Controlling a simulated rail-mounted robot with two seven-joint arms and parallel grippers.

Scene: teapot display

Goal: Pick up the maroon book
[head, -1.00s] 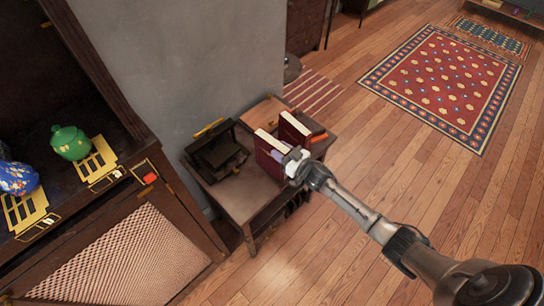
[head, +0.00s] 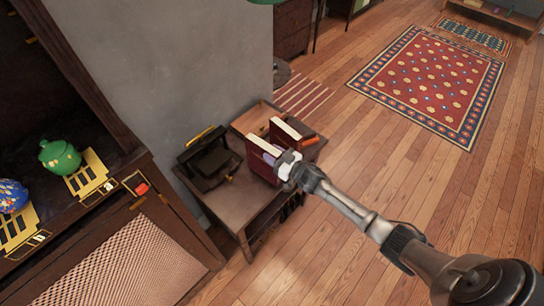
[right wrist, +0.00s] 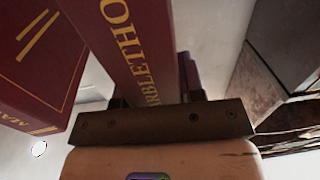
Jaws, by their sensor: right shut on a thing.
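Two maroon books with pale page edges stand on a small wooden table (head: 232,205). My right gripper (head: 284,164) is at the near maroon book (head: 260,166). In the right wrist view, this book (right wrist: 138,45) has gold lettering on its spine and sits between the fingers, which are shut on it. I cannot tell whether its base is clear of the tabletop. The far maroon book (head: 282,134) stands just behind it, and a maroon book with gold marks (right wrist: 38,62) fills the left of the wrist view. My left gripper is out of view.
A dark box-like object (head: 210,160) stands left of the books, and an orange item (head: 310,141) lies beside the far book. A dark cabinet at left holds a green pot (head: 60,157) and a blue pot (head: 12,196). Floor at right is clear.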

